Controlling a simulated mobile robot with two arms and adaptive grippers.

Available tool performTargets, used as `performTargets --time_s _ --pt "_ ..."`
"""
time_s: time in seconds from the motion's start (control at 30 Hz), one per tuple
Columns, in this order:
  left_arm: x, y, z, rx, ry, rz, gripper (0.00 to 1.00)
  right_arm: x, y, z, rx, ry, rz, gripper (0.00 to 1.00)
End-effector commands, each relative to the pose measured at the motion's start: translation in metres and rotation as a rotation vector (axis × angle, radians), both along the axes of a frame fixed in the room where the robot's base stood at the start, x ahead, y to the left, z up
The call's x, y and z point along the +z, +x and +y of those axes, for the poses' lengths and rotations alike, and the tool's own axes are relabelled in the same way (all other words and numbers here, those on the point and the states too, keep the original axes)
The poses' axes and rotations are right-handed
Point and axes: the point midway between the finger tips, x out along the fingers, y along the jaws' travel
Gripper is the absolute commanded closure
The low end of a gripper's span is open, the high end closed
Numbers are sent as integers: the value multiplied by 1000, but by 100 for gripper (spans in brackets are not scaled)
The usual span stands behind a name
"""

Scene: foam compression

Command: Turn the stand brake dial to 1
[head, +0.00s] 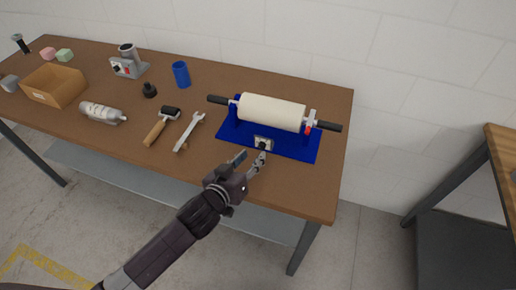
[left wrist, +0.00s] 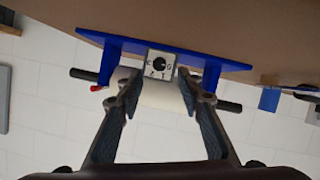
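The stand (head: 228,143) is a blue base with two uprights holding a cream roller (head: 271,112) with dark end handles. Its brake dial (head: 262,144) is a black knob on a pale plate at the stand's front. In the left wrist view the dial (left wrist: 159,64) shows upside down with small marks around it, too small to read surely. My left gripper (head: 251,158) is open and empty just in front of the dial. Its fingertips (left wrist: 160,84) are spread either side of the plate, apart from the knob. My right gripper is in neither view.
A wrench (head: 189,131) and a wooden-handled roller tool (head: 161,127) lie left of the stand.

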Motion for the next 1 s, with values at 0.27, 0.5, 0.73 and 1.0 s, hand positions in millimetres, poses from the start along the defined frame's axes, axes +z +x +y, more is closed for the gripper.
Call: performTargets --time_s 0.27,0.5,0.73,1.0 --pt "-13 32 -15 0 0 2 66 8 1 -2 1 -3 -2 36" --pt "-19 45 -21 0 0 1 66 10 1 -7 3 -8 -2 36" --pt "-20 46 -21 0 -1 1 66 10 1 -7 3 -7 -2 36" --pt "-20 46 -21 -1 1 2 86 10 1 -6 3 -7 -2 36"
